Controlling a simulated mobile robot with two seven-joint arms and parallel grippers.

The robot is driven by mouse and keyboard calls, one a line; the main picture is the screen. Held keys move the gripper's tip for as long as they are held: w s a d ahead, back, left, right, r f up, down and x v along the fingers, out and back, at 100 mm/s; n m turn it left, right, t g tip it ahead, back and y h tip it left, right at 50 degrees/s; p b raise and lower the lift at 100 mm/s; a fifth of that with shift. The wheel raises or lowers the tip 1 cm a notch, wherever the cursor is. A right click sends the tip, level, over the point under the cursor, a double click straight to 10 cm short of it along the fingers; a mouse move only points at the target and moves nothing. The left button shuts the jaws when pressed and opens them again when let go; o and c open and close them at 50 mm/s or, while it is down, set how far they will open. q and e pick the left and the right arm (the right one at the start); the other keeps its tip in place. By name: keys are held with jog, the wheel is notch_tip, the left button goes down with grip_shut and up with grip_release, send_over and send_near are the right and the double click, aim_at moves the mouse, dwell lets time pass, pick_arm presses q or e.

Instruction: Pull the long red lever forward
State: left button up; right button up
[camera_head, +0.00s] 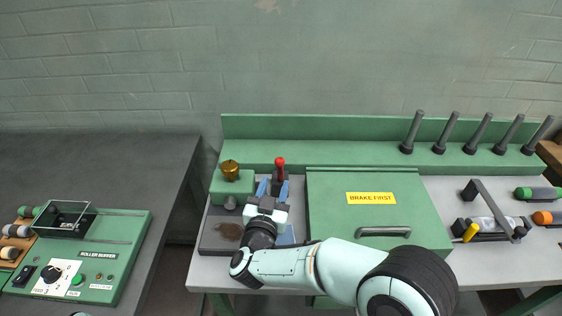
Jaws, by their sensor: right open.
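The lever with the red knob (280,162) stands upright on the green machine, left of the large green cover. The fingers are open. The lever's lower part shows between or just behind the fingertips; I cannot tell whether they touch it. The lever's base is hidden by the gripper. My left gripper is not in view.
A brass knob (230,170) sits on a green block just left of the lever. The green cover labelled BRAKE FIRST (335,215), with a grey handle (383,231), is close on the right. Several dark pegs stand at the back right.

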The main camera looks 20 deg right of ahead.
aim_at(279, 170)
jog(key=x, duration=1)
jog(key=shift+p, duration=0.4)
jog(key=shift+c, duration=0.2)
